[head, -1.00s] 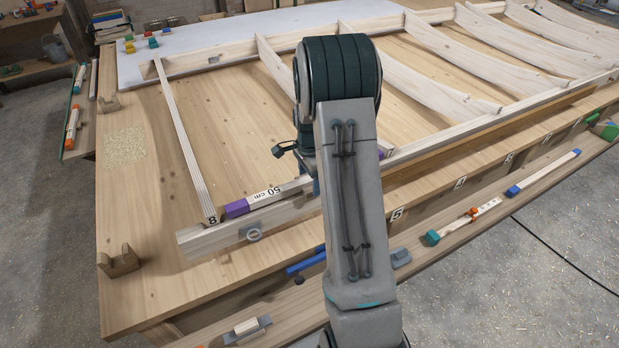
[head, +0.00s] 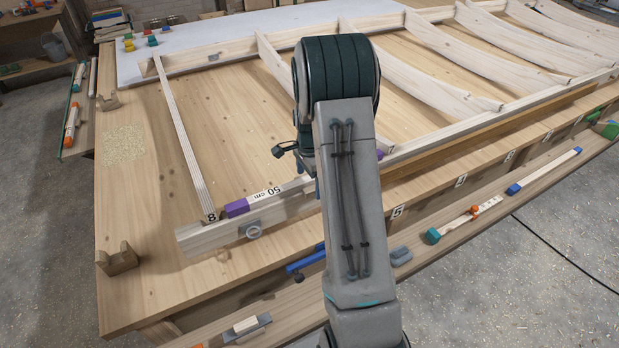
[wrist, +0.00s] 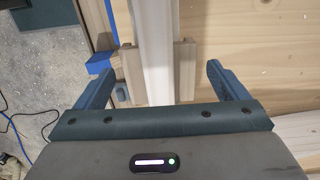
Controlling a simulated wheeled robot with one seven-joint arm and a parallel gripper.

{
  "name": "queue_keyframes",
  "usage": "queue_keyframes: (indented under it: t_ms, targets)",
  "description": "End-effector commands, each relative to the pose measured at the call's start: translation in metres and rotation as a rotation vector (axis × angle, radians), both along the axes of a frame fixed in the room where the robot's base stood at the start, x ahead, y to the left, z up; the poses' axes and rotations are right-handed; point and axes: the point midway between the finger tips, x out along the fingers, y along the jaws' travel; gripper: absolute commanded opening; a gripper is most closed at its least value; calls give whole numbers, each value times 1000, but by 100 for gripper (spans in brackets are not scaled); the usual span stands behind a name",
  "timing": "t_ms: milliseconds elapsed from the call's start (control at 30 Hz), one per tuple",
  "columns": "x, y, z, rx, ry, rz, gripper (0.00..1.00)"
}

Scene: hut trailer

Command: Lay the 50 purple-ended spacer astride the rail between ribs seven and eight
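The purple-ended spacer (head: 261,197), marked "50 cm", lies lengthwise along the near rail (head: 205,238). Its purple end is beside the foot of rib eight (head: 185,145), at the "8" label. A pale bar (wrist: 155,50) runs between my fingers in the wrist view, with a wooden block on each side. My gripper (wrist: 160,80) is open, with a finger to the left and right of these blocks and visible gaps.
A metal clamp with a ring (head: 252,231) sits on the rail's front face below the spacer. A wooden cradle (head: 118,260) stands at the table's left corner. A front ledge holds other spacers, one with teal and orange parts (head: 465,219).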

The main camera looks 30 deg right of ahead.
Motion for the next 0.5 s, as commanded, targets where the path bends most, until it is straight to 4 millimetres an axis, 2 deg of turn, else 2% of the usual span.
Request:
queue_keyframes:
  t_ms: [267, 367, 500]
  targets:
    - [0, 0, 4, -1, -1, 0, 93]
    - [1, 0, 17, -1, -3, 1, 93]
    - [1, 0, 46, -3, -6, 1, 93]
